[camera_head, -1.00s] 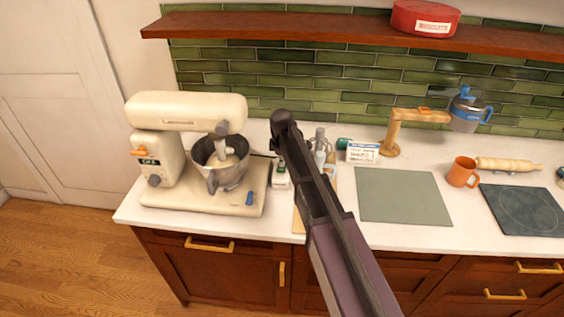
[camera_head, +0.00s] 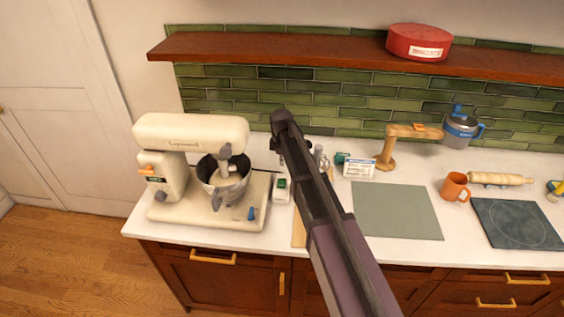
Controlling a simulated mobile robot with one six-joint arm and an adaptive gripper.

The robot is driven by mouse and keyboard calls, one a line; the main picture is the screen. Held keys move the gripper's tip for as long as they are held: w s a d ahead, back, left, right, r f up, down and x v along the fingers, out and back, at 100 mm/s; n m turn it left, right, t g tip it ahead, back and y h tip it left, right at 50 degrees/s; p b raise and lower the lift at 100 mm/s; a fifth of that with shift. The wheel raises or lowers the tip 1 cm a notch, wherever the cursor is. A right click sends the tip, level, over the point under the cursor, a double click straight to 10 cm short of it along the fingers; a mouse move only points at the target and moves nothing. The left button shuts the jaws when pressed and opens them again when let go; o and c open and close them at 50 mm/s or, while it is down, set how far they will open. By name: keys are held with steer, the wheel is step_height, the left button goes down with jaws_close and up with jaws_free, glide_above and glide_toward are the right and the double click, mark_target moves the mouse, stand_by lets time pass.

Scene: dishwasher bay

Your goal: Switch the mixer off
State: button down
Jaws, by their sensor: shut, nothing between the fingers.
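The cream stand mixer (camera_head: 190,132) stands at the left end of the counter, its head level over a metal bowl (camera_head: 222,184) holding a pale content. On its left side are an orange lever (camera_head: 146,171), a small lit green display (camera_head: 155,181) and a grey knob (camera_head: 161,196). A blue control (camera_head: 251,213) sits on the base's front right. I cannot tell whether the mixer is turning. My gripper (camera_head: 277,146) shows only as a small dark part at the arm's far end, right of the mixer head and apart from it; it is shut and empty.
A small white device with a green display (camera_head: 282,189) stands right of the mixer. A grey-green mat (camera_head: 397,212), orange mug (camera_head: 455,187), wooden stand (camera_head: 388,150) and rolling pin (camera_head: 498,178) lie further right. A wooden shelf (camera_head: 230,48) runs above. My arm hides part of the counter.

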steer(key=shift+w+r+p, duration=0.2)
steer(key=shift+r+p, duration=1.1)
steer(key=shift+r, duration=0.15)
steer(key=shift+w+r+p, duration=0.15)
steer(key=shift+r+p, duration=1.15)
steer(key=shift+r, duration=0.15)
steer(key=s+d+f+m+b, duration=0.3)
steer(key=s+d+m, duration=0.2)
steer(key=s, duration=0.4)
steer(key=s+d+f+m+b, duration=0.4)
steer(key=s+d+m, duration=0.2)
steer(key=s+d, duration=0.2)
steer(key=s+d+f+m+g+b, duration=0.1)
steer(key=s+d+f+m+b, duration=0.2)
steer(key=s+d+m, duration=0.3)
steer(key=s+d, duration=0.1)
steer(key=s, duration=0.3)
steer(key=shift+d+f, duration=0.25)
